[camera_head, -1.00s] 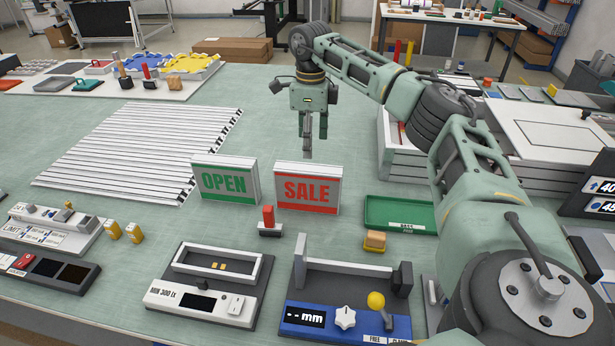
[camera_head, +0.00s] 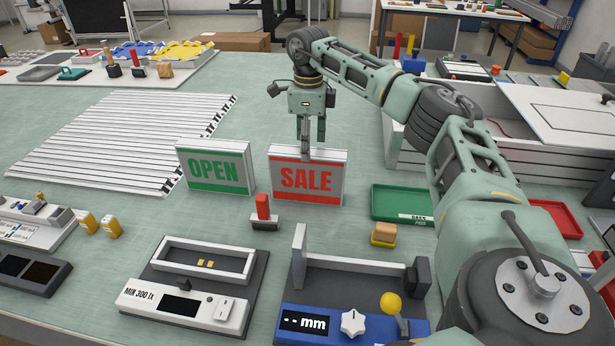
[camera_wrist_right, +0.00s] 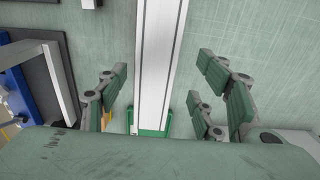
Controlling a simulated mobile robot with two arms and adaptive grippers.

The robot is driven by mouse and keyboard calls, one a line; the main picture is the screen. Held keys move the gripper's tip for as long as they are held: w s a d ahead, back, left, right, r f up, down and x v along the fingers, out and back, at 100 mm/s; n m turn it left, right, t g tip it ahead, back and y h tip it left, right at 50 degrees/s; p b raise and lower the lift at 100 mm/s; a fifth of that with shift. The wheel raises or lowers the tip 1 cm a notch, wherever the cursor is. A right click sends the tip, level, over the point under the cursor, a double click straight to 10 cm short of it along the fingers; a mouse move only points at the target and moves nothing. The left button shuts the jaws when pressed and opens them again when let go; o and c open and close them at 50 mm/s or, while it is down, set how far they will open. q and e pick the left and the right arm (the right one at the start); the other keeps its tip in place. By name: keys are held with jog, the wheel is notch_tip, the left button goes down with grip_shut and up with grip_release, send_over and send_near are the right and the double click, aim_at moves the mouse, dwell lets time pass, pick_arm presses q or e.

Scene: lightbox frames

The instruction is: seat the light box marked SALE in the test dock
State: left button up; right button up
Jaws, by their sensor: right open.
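The light box marked SALE (camera_head: 306,180), white with a red face, stands upright on the bench. My right gripper (camera_head: 312,143) is above its top edge, with the fingers pointing down. In the right wrist view, the open fingers (camera_wrist_right: 166,95) stand on either side of a long white box top (camera_wrist_right: 160,50), with gaps on both sides. The test dock (camera_head: 180,302), marked MIN 300 lx, is at the front, left of the middle; its white-framed slot is empty. My left gripper is not in view.
The OPEN light box (camera_head: 216,168) stands just left of the SALE one. A red-handled stamp (camera_head: 263,210) stands between the boxes and the dock. A blue measuring device (camera_head: 352,322) is right of the dock. A green tray (camera_head: 400,201) lies to the right.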

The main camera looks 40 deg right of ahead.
aim_at(307, 164)
jog(key=shift+s+a+f+p, duration=0.15)
jog(key=shift+f+p, duration=0.15)
jog(key=shift+f, duration=0.55)
notch_tip(307, 164, down, 5)
jog(key=shift+a+r+p, duration=0.15)
jog(key=shift+r+p, duration=0.05)
jog(key=shift+p, duration=0.6)
jog(key=shift+f, duration=0.25)
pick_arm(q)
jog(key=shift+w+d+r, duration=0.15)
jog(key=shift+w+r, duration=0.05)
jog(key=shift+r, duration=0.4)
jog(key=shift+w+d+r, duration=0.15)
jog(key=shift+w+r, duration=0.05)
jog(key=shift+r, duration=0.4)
pick_arm(e)
jog(key=shift+c, duration=0.5)
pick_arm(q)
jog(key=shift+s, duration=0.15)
pick_arm(e)
jog(key=shift+r, duration=0.1)
grip_shut()
